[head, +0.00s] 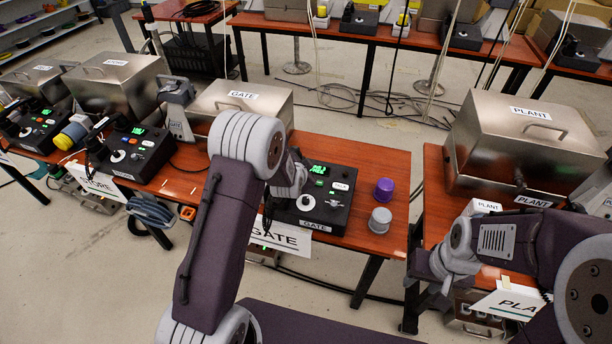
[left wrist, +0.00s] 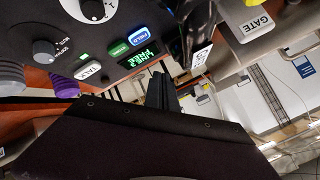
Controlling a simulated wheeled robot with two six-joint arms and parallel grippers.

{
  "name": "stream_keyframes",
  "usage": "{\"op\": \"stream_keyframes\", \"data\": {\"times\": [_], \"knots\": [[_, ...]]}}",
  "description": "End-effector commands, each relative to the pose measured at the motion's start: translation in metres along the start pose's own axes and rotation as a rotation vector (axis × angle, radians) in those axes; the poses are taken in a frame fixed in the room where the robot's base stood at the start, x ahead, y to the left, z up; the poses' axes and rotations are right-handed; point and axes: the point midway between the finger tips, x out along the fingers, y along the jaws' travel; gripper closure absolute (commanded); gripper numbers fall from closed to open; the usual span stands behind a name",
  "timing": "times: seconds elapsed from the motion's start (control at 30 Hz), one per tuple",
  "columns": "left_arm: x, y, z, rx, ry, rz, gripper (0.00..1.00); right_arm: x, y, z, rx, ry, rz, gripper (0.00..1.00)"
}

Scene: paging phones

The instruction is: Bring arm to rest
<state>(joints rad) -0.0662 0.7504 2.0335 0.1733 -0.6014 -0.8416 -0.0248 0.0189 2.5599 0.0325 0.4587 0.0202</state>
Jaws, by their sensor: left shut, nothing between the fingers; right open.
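My left arm rises through the middle of the head view and its elbow (head: 250,140) hides most of what lies behind it. The left gripper shows in the left wrist view as dark fingers (left wrist: 161,92), shut and empty, near the gate console's panel. That black console (head: 318,197) with a green lit display sits on the middle table; its panel also fills the top of the left wrist view. My right arm comes in from the right, folded, with its gripper (head: 440,270) open by the front left corner of the PLANT table; its fingertips are hard to make out.
A purple knob-like piece (head: 384,188) and a grey one (head: 380,220) stand right of the gate console. Metal boxes marked GATE (head: 245,100) and PLANT (head: 520,145) stand on the tables. A gap of floor separates the two tables. Cables (head: 375,101) lie behind.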

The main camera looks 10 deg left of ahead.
Motion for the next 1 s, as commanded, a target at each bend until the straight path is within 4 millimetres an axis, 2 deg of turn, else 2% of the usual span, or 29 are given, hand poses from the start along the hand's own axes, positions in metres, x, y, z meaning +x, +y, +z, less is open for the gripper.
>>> {"op": "stream_keyframes", "data": {"times": [0.33, 0.43, 0.5, 0.57, 0.63, 0.7, 0.8, 0.9, 1.0], "knots": [[0.001, 0.001, 0.001, 0.0, 0.0, 0.0, 1.0, 0.002, 0.0, 0.0, 0.0, 0.0, 0.0, 0.57], [-0.004, -0.013, -0.011, -0.005, 0.022, -0.023, 1.0, 0.001, 0.0, 0.0, 0.0, 0.0, 0.0, 0.57], [-0.019, -0.036, -0.032, -0.014, 0.063, -0.063, 1.0, 0.0, 0.0, 0.0, 0.0, 0.0, 0.0, 0.57], [-0.046, -0.059, -0.051, -0.017, 0.101, -0.096, 1.0, 0.0, 0.0, 0.0, 0.0, 0.0, 0.0, 0.57], [-0.082, -0.062, -0.053, -0.046, 0.081, -0.057, 1.0, 0.0, 0.0, 0.0, 0.0, 0.0, 0.0, 0.57], [-0.119, -0.045, -0.034, -0.135, 0.002, 0.039, 1.0, -0.001, 0.0, 0.0, 0.0, 0.0, 0.0, 0.57], [-0.169, 0.0, 0.015, -0.304, -0.19, 0.191, 1.0, -0.001, 0.0, 0.0, 0.0, 0.0, 0.0, 0.57], [-0.209, 0.042, 0.062, -0.444, -0.401, 0.294, 1.0, -0.001, 0.0, 0.0, 0.0, 0.0, 0.0, 0.57], [-0.24, 0.074, 0.101, -0.549, -0.598, 0.355, 1.0, -0.001, 0.0, 0.0, 0.0, 0.0, 0.0, 0.57]]}}
